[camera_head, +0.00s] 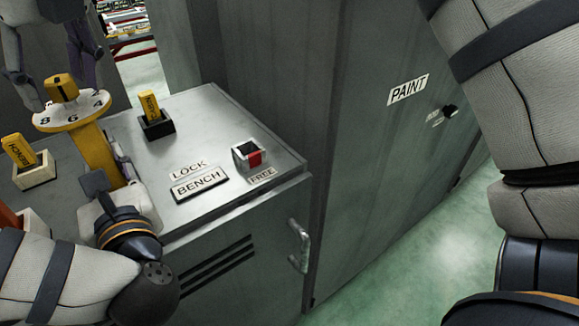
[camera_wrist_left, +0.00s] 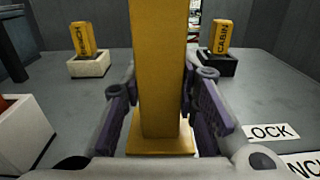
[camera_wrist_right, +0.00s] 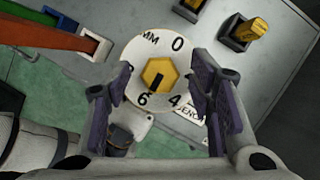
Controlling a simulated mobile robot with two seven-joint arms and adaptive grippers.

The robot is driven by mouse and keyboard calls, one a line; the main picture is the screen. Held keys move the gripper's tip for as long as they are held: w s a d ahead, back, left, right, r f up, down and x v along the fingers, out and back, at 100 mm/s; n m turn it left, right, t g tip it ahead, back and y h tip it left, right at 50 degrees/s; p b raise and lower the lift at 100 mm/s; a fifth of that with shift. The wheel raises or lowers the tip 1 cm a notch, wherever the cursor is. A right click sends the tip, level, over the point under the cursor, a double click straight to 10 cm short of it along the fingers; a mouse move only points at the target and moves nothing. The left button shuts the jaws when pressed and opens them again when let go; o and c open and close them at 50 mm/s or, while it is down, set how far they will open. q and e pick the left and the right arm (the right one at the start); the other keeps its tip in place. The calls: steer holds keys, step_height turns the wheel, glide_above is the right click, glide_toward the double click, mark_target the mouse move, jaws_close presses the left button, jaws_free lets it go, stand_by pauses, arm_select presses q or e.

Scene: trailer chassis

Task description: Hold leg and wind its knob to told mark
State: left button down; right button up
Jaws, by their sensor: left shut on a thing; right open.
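The yellow leg (camera_head: 97,155) stands upright on the grey bench, its foot plate showing in the left wrist view (camera_wrist_left: 160,145). A white dial (camera_head: 98,103) with numbers sits at its top, carrying a yellow hexagonal knob (camera_wrist_right: 160,76) with a black mark. In the right wrist view the mark points down, slightly left, between 6 and 4 and closer to 6. My left gripper (camera_wrist_left: 160,85) is shut on the leg's shaft, fingers on both sides. My right gripper (camera_wrist_right: 162,75) is open above the knob, one finger on each side and apart from it; the fingers hide parts of the dial.
The bench (camera_head: 225,115) bears a black holder with a yellow CABIN block (camera_head: 150,104), a white holder with another yellow block (camera_head: 20,150), and LOCK and BENCH labels. A red-and-black switch (camera_head: 248,155) sits near FREE. A PAINT cabinet (camera_head: 370,150) stands at right.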

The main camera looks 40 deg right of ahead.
steer(key=n, duration=0.2)
steer(key=n+g+y, duration=0.1)
steer(key=n, duration=0.2)
steer(key=shift+w+d+n+g+y, duration=0.1)
steer(key=shift+w+n+g+y, duration=0.05)
steer(key=shift+n+g+y, duration=0.15)
steer(key=s+d+r+n, duration=0.15)
steer(key=d+r, duration=0.25)
steer(key=r, duration=0.7)
steer(key=s+d+f+n+g+h, duration=0.1)
steer(key=s+f+n+h, duration=0.2)
steer(key=s+f+n, duration=0.3)
steer(key=s+d+f+n+g+h, duration=0.15)
steer(key=s+f+n, duration=0.25)
steer(key=f, duration=0.4)
steer(key=s+d+f+n+h, duration=0.6)
steer(key=s+d+f+n, duration=0.4)
steer(key=d+f, duration=0.3)
steer(key=shift+s+f, duration=0.45)
steer(key=shift+f, duration=0.5)
